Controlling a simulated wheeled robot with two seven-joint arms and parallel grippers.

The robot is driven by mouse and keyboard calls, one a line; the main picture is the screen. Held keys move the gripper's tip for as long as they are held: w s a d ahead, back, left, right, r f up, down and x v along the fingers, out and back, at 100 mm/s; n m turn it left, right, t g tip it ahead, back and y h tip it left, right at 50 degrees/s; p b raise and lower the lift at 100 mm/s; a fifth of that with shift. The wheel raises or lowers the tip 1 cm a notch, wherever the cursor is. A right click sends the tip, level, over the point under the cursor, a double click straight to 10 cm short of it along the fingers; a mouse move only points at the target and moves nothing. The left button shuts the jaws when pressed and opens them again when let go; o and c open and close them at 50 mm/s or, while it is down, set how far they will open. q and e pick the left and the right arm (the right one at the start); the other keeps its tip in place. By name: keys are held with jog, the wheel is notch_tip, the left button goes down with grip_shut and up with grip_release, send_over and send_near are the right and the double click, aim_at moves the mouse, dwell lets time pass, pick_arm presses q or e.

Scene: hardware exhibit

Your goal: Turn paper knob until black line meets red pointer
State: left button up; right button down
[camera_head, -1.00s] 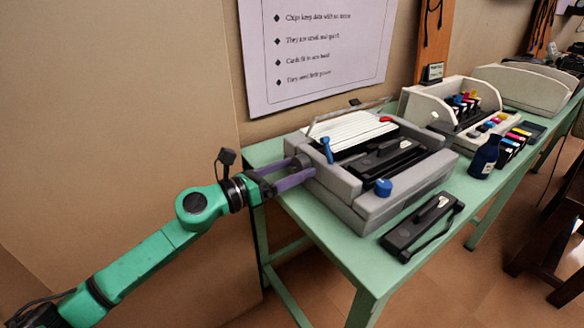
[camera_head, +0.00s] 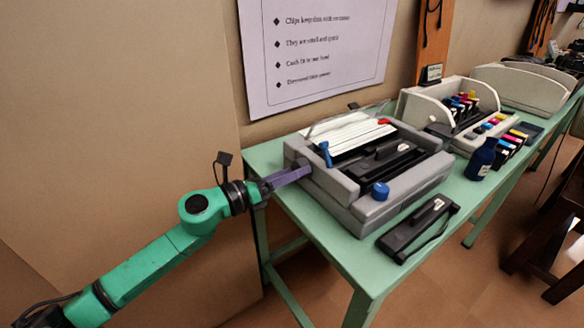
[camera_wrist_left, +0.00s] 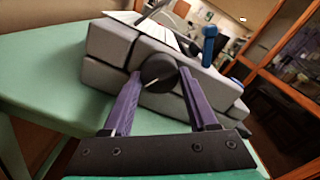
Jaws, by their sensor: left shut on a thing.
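A grey dot-matrix style printer (camera_head: 372,212) stands on a green table. In the left wrist view, a round dark paper knob (camera_wrist_left: 158,70) sticks out of the printer's side (camera_wrist_left: 108,45); a short pale line shows on its face. My left gripper (camera_head: 304,170) is at that side of the printer. Its purple fingers lie on either side of the knob in the left wrist view (camera_wrist_left: 160,74), shut on it. In the head view the fingers hide most of the knob. I cannot make out a black line or a red pointer at the knob. My right gripper is not in view.
A red piece (camera_head: 384,121), a blue lever (camera_head: 325,153) and a blue knob (camera_head: 380,191) are on the printer. A black cartridge (camera_head: 417,227) lies in front. A dark blue bottle (camera_head: 481,160) and a white printer (camera_head: 447,103) stand to the right.

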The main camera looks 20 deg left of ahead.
pick_arm(q)
jog(key=shift+r+n+p, duration=0.25)
jog(key=shift+n+p, duration=0.05)
jog(key=shift+n, duration=0.2)
jog(key=n+p, duration=0.4)
jog(key=n, duration=0.1)
jog(key=n+p, duration=0.2)
jog(key=n, duration=0.1)
jog(key=shift+n, duration=0.3)
jog(key=shift+n+p, duration=0.95)
jog(key=shift+n, duration=0.15)
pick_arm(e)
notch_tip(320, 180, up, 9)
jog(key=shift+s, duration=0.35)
pick_arm(q)
jog(key=shift+f, duration=0.1)
jog(key=o, duration=1.4)
jog(key=shift+f, duration=0.1)
